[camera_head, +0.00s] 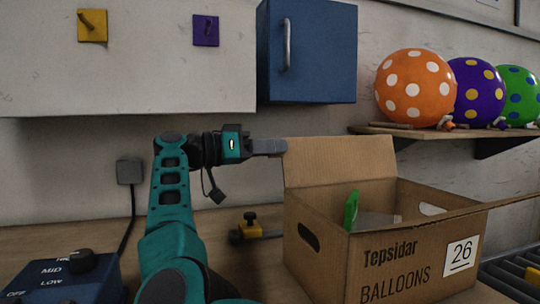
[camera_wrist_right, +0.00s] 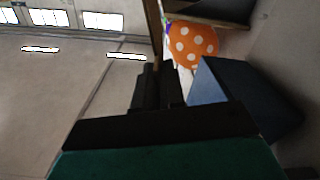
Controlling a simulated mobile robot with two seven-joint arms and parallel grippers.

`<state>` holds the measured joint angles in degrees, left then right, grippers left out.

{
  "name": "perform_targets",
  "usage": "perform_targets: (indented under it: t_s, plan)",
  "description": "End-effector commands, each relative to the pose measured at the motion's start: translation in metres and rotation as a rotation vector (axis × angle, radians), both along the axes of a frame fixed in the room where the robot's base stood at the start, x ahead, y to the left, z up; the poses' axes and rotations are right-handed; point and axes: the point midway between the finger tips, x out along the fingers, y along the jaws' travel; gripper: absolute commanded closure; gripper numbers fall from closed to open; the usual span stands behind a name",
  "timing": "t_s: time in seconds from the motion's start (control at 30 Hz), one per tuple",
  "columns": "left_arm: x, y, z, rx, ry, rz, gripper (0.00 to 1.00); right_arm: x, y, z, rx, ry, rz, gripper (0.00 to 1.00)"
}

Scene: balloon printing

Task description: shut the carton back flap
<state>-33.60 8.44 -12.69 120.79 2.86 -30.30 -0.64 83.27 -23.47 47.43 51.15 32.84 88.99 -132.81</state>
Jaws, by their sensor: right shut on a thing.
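The brown cardboard carton (camera_head: 395,262), printed "Tepsidar BALLOONS" with a "26" label, stands at the lower right of the head view. Its back flap (camera_head: 342,162) stands up, tilted slightly back. A side flap (camera_head: 505,204) sticks out to the right. My right gripper (camera_head: 272,147) is at the upper left corner of the back flap, its fingers shut on that edge. In the right wrist view the fingers (camera_wrist_right: 158,88) are close together, with a thin brown strip running up from them. A green thing (camera_head: 351,210) shows inside the carton. My left gripper is not in view.
A blue cabinet (camera_head: 308,60) with a handle hangs above the flap. A shelf (camera_head: 420,131) with dotted balloons is at the upper right. A yellow and black clamp-like item (camera_head: 250,228) sits left of the carton. A blue control box (camera_head: 65,278) is at the lower left.

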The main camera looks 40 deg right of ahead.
Motion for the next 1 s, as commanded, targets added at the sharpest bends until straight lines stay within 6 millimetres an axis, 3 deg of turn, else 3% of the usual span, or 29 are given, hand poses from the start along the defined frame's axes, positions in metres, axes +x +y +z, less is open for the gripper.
perform_targets:
  t_s: [0.07, 0.3, 0.63, 0.67, 0.87, 1.0]
  plan:
    - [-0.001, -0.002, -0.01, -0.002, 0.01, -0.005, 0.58, -0.006, 0.002, -0.004, -0.022, -0.068, -0.002, 1.0]
    - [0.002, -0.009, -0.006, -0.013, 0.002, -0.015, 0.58, -0.019, 0.006, 0.001, -0.067, -0.224, 0.0, 1.0]
    - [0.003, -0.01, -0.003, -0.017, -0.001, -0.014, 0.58, -0.02, 0.006, 0.003, -0.071, -0.242, 0.002, 1.0]
    - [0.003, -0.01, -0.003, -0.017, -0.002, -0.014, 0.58, -0.02, 0.006, 0.003, -0.071, -0.242, 0.002, 0.9]
    - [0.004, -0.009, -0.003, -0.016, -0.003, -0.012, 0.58, -0.019, 0.006, 0.003, -0.072, -0.241, 0.002, 0.71]
    - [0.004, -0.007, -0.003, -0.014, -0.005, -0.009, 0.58, -0.02, 0.006, 0.004, -0.072, -0.241, 0.002, 0.69]
